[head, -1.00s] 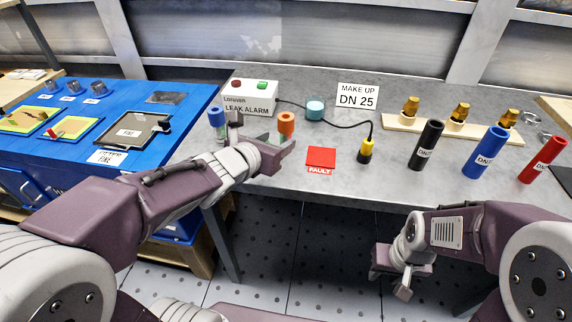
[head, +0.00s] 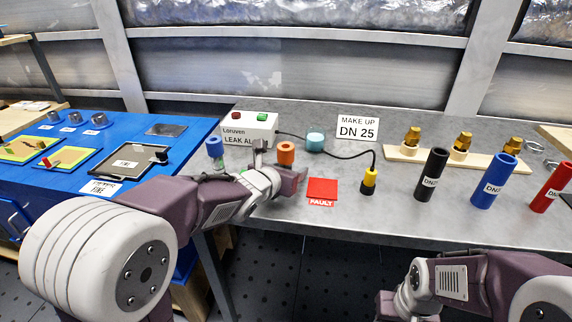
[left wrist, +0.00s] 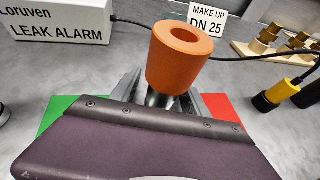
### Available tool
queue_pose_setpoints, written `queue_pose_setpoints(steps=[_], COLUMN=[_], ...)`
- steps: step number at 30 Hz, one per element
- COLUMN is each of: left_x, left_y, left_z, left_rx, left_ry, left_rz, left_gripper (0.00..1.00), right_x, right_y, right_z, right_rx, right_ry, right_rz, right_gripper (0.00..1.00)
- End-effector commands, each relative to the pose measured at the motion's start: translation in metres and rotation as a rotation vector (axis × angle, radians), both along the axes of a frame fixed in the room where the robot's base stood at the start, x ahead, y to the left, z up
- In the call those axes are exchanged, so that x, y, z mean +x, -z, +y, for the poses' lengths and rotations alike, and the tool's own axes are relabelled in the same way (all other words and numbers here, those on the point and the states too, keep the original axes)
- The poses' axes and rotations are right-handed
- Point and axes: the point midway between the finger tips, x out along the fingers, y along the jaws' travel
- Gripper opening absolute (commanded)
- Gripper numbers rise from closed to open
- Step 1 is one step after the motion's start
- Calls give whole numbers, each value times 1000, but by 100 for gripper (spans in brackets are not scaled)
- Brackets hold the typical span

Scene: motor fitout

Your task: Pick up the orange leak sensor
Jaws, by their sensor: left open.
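The orange leak sensor (head: 286,152) stands upright on the grey bench, between the alarm box and the red FAULT pad. In the left wrist view it is a hollow-topped orange cylinder (left wrist: 181,60) on a narrower grey lower part. My left gripper (head: 280,165) is open, low over the bench at the sensor. In the left wrist view its jaw parts lie around the sensor's lower part, and the near gripper body hides the base. I cannot tell whether the jaws touch it. My right gripper (head: 386,304) is partly cut off at the bottom edge.
The LEAK ALARM box (head: 248,130), blue sensor (head: 215,147), cyan cylinder (head: 315,141) and corded yellow probe (head: 369,180) stand around. The red FAULT pad (head: 321,188) is just right; a green pad (left wrist: 58,108) shows at left. Black (head: 431,174), blue and red tubes stand further right.

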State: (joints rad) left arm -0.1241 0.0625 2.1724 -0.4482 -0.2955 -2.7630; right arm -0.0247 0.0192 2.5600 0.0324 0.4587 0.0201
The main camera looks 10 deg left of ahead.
Motion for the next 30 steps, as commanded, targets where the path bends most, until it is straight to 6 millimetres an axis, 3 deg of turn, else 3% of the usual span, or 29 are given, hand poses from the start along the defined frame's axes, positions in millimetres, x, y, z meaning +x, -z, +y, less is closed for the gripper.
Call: queue_pose_setpoints(steps=[6,12,23,30], left_x=[1,1,1,1], left_y=[0,0,-5,-44], left_z=[0,0,0,0], left_rx=[1,1,-1,0], left_ry=[0,0,1,0], left_rz=[0,0,-3,-4], left_gripper=[54,0,0,0], right_x=[0,0,0,0], right_y=[0,0,-3,-27], right_z=[0,0,0,0], right_rx=[0,0,0,0], right_ry=[0,0,0,0], right_rz=[0,0,0,0], right_gripper=[36,36,36,36])
